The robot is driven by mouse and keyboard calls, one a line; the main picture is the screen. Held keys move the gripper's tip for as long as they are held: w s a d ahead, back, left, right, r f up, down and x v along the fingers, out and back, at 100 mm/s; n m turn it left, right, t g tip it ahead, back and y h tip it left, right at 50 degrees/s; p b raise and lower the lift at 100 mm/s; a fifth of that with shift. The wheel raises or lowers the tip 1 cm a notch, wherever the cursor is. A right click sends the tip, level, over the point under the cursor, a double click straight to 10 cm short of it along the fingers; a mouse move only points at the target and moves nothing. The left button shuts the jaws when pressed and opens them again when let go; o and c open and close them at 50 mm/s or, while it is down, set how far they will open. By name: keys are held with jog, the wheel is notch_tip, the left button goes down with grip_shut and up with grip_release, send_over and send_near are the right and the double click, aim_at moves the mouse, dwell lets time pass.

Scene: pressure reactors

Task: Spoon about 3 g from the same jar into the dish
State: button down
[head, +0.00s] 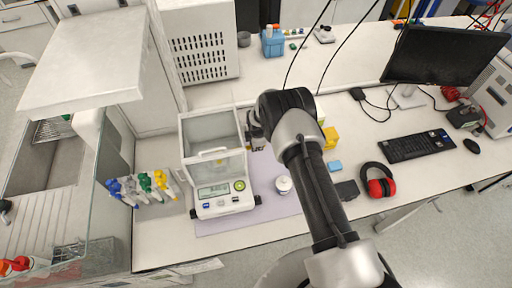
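A small white jar (283,185) stands on the pale lilac mat (262,208), to the right of the balance. The balance (222,196) has a glass draft shield (211,130) and a lit display. I cannot make out a dish inside it. My gripper (256,140) is beside the right wall of the shield, at the end of my black and grey arm. It is small, dark and partly hidden by my wrist. Its fingers and anything between them cannot be made out. No spoon can be told apart.
A keyboard (414,146) and monitor (444,55) are further right. Bare bench shows at the front.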

jog(key=shift+w+a+g+h+b, duration=0.15)
jog(key=shift+g+b, duration=0.5)
jog(key=shift+b, duration=1.5)
jog(key=shift+w+g+h+b, duration=0.15)
jog(key=shift+g+b, duration=0.5)
jog(key=shift+b, duration=1.5)
jog(key=shift+w+d+r, duration=0.15)
jog(key=shift+d, duration=0.55)
jog(key=shift+w+d+r, duration=0.1)
jog(key=shift+w+d, duration=0.05)
jog(key=shift+d, duration=0.55)
jog(key=w+d+r+b, duration=0.1)
jog(key=w+d+b, duration=0.1)
jog(key=d, duration=0.5)
jog(key=w+d+r+b, duration=0.1)
jog(key=w+d+b, duration=0.1)
jog(key=d+b, duration=0.2)
jog(key=shift+w+d+r, duration=0.15)
jog(key=shift+d, duration=1.65)
